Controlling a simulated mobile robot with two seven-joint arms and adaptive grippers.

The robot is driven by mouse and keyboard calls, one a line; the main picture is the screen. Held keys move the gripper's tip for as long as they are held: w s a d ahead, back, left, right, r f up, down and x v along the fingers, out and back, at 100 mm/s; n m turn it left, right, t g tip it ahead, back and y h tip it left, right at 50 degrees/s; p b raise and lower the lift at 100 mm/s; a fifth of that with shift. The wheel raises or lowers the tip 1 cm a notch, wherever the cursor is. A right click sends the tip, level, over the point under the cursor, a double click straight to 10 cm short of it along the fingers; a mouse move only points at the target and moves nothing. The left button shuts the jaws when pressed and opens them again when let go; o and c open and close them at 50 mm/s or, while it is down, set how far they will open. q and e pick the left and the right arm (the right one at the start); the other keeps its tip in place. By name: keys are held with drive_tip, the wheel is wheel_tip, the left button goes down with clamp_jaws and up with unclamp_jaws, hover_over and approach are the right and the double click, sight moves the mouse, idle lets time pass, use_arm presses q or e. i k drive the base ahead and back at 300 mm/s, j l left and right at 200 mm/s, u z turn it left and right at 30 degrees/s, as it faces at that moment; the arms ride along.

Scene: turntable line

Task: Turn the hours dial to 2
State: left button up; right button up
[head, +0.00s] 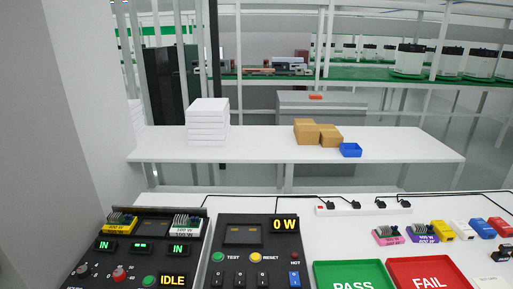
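The left black panel (140,250) has a black dial (83,270) and a red dial (119,273) near its lower left. Their labels are too small to read, so I cannot tell which is the hours dial or where it points. Beside the dials are a green button (149,280) and a display reading IDLE (173,280). Neither of my grippers is in view.
Yellow (121,223) and white (186,226) modules sit on the left panel. A second panel (256,238) reads 0 W. Green PASS (353,273) and red FAIL (429,272) trays stand right. A grey wall (65,110) rises at left.

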sight(83, 271)
drive_tip(key=u, duration=1.5)
